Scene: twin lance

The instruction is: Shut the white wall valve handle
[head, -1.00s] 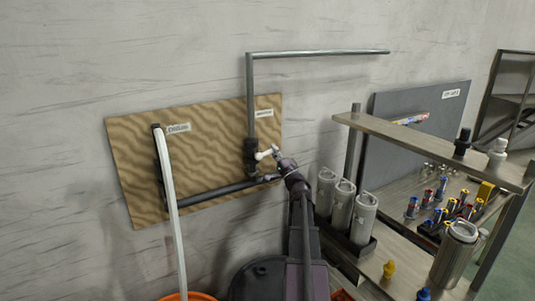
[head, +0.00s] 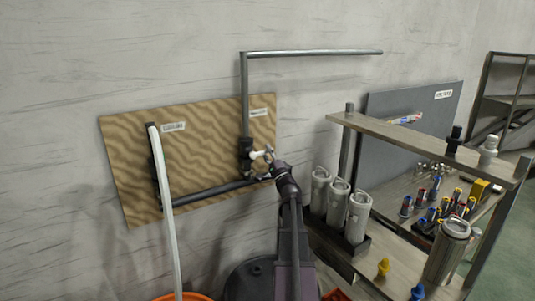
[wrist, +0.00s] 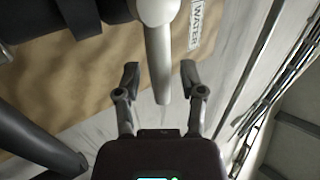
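The white valve handle (head: 259,154) sticks out to the right from a dark valve body (head: 246,146) on the pipe against a wood-grained wall board (head: 124,150). In the wrist view the handle (wrist: 159,50) comes down from the top edge, and its rounded end reaches between my fingertips. My gripper (wrist: 161,78) is open, with one finger on each side of the handle and visible gaps on both sides. In the head view my gripper (head: 270,160) is at the handle's free end, partly hiding it.
A hose (head: 167,210) hangs at the board's left into an orange bucket (head: 182,297). A grey pipe (head: 243,95) rises from the valve and bends right. A shelf (head: 400,142) with grey canisters (head: 338,200) stands right of my arm. A WATER label (wrist: 198,25) is beside the handle.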

